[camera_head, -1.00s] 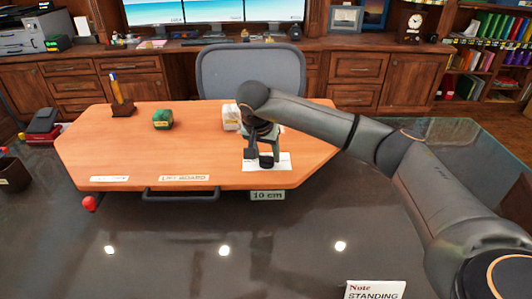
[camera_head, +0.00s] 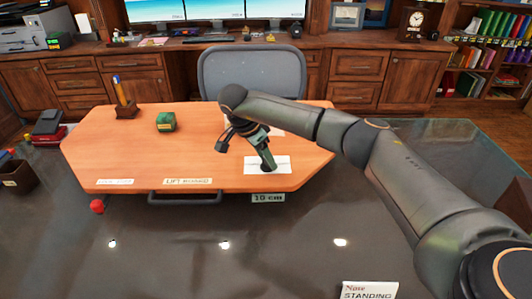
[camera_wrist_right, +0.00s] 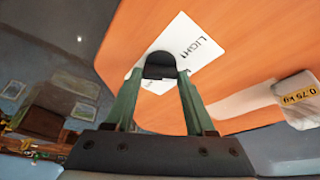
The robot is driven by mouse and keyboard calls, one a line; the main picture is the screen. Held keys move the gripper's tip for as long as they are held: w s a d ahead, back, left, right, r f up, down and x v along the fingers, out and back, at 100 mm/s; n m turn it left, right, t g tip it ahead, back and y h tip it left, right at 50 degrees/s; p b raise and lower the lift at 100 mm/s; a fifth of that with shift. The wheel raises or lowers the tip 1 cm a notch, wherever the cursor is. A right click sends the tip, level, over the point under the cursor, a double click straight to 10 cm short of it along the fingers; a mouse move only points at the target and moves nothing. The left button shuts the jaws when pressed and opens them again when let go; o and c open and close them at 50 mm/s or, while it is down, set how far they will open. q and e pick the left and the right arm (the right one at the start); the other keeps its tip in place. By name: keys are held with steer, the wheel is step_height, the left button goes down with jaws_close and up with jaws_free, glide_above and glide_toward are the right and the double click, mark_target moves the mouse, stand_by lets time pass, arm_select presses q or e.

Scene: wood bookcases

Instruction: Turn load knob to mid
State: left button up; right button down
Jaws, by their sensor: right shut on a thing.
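The black load knob (camera_wrist_right: 160,62) shows in the right wrist view on a white card (camera_wrist_right: 190,45) lettered "LIGHT". In the head view the card (camera_head: 283,168) lies near the front edge of the orange lift board (camera_head: 215,150). My right gripper (camera_head: 267,165) reaches down to the card and is shut on the knob, which it mostly hides in the head view. In the right wrist view both fingers (camera_wrist_right: 159,76) flank the knob. The knob's pointer and the rest of the card's scale cannot be made out. My left gripper is not in view.
A green block (camera_head: 166,122) and a pen holder (camera_head: 126,110) stand on the board's left part. A block marked 0.75 kg (camera_wrist_right: 300,103) shows in the right wrist view. A red ball (camera_head: 97,206) is below the board's front-left corner. The dark desktop in front is mostly clear.

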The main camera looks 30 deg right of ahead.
steer(key=m+g, duration=0.1)
steer(key=m, duration=0.1)
steer(key=shift+w+m, duration=0.15)
steer(key=shift+m, duration=0.25)
steer(key=shift+m+g, duration=0.4)
steer(key=shift+m, duration=0.6)
steer(key=shift+m+y, duration=0.3)
steer(key=shift+m, duration=0.3)
steer(key=shift+d+m+g, duration=0.1)
steer(key=shift+m+g, duration=0.2)
steer(key=shift+c, duration=2.4)
jaws_free()
steer(key=shift+o, duration=1.2)
